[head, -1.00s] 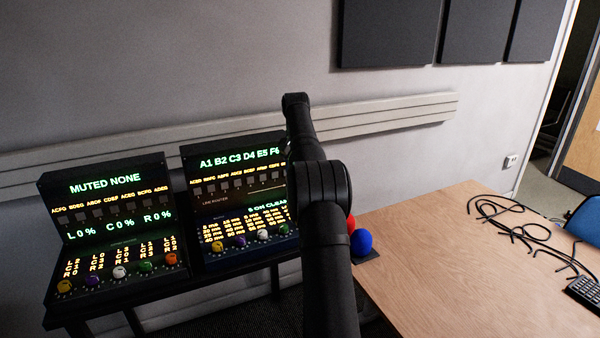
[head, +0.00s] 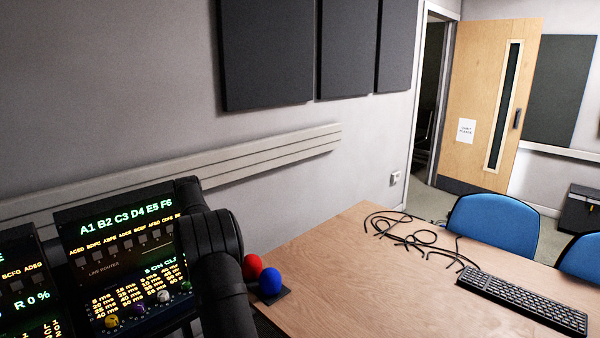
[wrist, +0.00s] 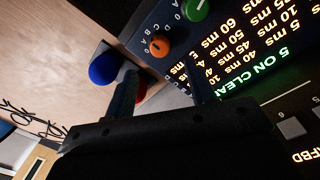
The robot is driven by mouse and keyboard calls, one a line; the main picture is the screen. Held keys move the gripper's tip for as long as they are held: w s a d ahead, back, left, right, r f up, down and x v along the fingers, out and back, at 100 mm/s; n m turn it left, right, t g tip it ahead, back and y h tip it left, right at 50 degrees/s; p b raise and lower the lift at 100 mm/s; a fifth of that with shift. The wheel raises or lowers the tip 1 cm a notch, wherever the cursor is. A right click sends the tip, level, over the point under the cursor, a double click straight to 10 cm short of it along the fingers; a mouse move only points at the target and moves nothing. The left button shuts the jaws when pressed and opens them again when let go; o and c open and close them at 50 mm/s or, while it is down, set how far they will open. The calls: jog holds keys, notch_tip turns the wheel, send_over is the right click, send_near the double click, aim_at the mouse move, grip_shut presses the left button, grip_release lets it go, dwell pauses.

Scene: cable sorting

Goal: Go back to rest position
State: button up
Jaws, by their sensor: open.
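My gripper (wrist: 163,82) shows in the wrist view with its two dark fingers apart and nothing between them. It is in front of the line router panel (wrist: 245,55), whose lit rows and an orange knob (wrist: 159,46) and green knob (wrist: 198,8) are close by. In the head view my dark arm stands at the lower left, beside the line router panel (head: 100,262), and covers its right part. The gripper's fingers cannot be made out there.
The wooden table (head: 345,285) carries a red ball (head: 252,266) and blue ball (head: 270,281) close to my arm, tangled black cables (head: 425,240) and a keyboard (head: 525,300). Blue chairs (head: 492,222) stand behind it. The table's middle is clear.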

jog(key=f, duration=0.7)
jog(key=shift+d+f, duration=0.15)
jog(key=shift+d, duration=0.05)
notch_tip(320, 180, up, 17)
jog(key=a, duration=0.1)
jog(key=f, duration=1.1)
jog(key=d+f, duration=0.1)
jog(key=f, duration=0.5)
jog(key=shift+f, duration=0.1)
jog(key=shift+n, duration=0.4)
jog(key=n, duration=0.4)
jog(key=shift+n, duration=0.4)
jog(key=n, duration=0.3)
jog(key=shift+n, duration=0.4)
jog(key=shift+r+n, duration=0.3)
jog(key=shift+n, duration=0.1)
jog(key=r, duration=0.6)
jog(key=shift+s+r, duration=0.2)
jog(key=shift+r, duration=0.15)
